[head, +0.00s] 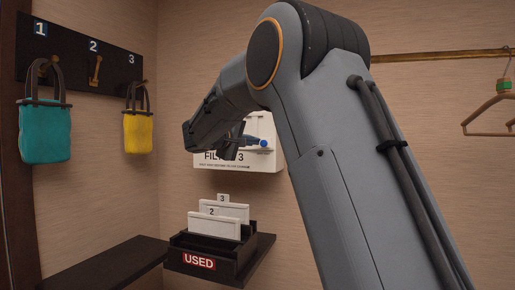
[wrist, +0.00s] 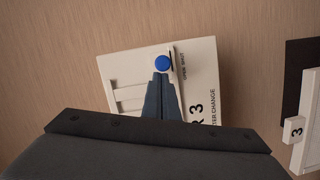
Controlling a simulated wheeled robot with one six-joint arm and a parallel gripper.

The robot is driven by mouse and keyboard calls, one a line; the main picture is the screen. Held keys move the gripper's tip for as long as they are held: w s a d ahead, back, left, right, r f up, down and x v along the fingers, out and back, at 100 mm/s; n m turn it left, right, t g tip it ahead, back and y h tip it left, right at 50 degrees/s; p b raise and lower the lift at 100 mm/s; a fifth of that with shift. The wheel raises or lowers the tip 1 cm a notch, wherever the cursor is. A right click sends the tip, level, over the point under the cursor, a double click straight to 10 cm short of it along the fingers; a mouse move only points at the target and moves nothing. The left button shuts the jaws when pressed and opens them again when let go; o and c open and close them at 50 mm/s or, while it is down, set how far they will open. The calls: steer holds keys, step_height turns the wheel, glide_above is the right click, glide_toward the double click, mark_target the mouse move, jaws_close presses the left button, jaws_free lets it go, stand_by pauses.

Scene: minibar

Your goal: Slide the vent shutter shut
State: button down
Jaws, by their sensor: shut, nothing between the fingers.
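The vent is a white wall box with "FILTER" and "3" on its front; its face (head: 264,162) shows in the head view, partly behind my arm. A round blue knob (head: 263,143) is near its right side. In the wrist view the box (wrist: 204,62) appears turned, with pale slats (wrist: 128,97) on the left and the blue knob (wrist: 162,63) beside small "OPEN" and "SHUT" lettering. My gripper (wrist: 160,76) is shut and empty, its tips right at the knob; I cannot tell whether they touch. It also shows in the head view (head: 243,141), left of the knob.
Below is a black "USED" tray (head: 212,249) holding white cards numbered 2 and 3, on a dark shelf. A teal bag (head: 45,133) and a yellow bag (head: 138,133) hang on a hook board at left. A hanger (head: 490,115) hangs from a rail at right.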

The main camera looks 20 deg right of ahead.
steer(key=shift+s+d+f, duration=0.1)
steer(key=shift+s, duration=0.05)
steer(key=s+a+r+b, duration=0.2)
steer(key=s+a+b, duration=0.1)
steer(key=a, duration=0.8)
steer(key=shift+a+b, duration=0.15)
steer(key=shift+b, duration=0.4)
